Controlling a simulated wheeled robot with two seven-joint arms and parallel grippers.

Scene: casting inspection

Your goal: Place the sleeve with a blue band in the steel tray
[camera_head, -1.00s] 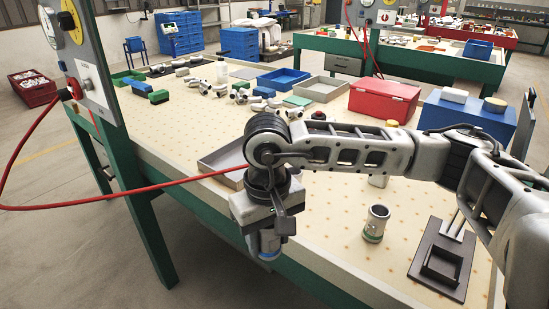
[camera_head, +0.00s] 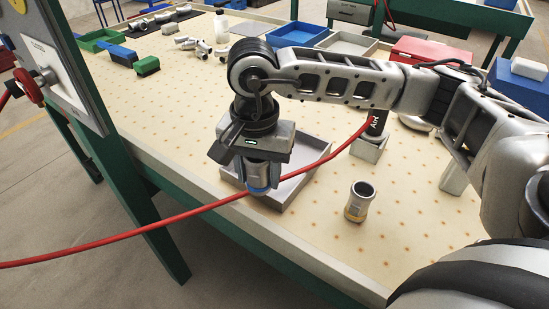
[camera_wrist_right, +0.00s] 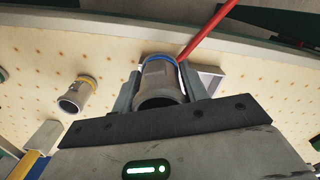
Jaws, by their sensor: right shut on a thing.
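My right gripper (camera_head: 257,184) is shut on the sleeve with a blue band (camera_head: 257,173), a grey metal cylinder held upright with its band low. In the wrist view the sleeve (camera_wrist_right: 160,82) sits between both fingers. In the head view it overlaps the near left part of the steel tray (camera_head: 306,183), a shallow grey tray on the table. The sleeve seems above the tray; the exact gap is unclear. In the wrist view part of the tray (camera_wrist_right: 209,78) shows beside the gripper. My left gripper is not in view.
Another sleeve (camera_head: 359,201) with a yellowish band stands right of the tray. A red air hose (camera_head: 150,227) crosses the table edge and passes close by the held sleeve. Green and blue containers and several metal fittings lie farther back. The left middle of the table is clear.

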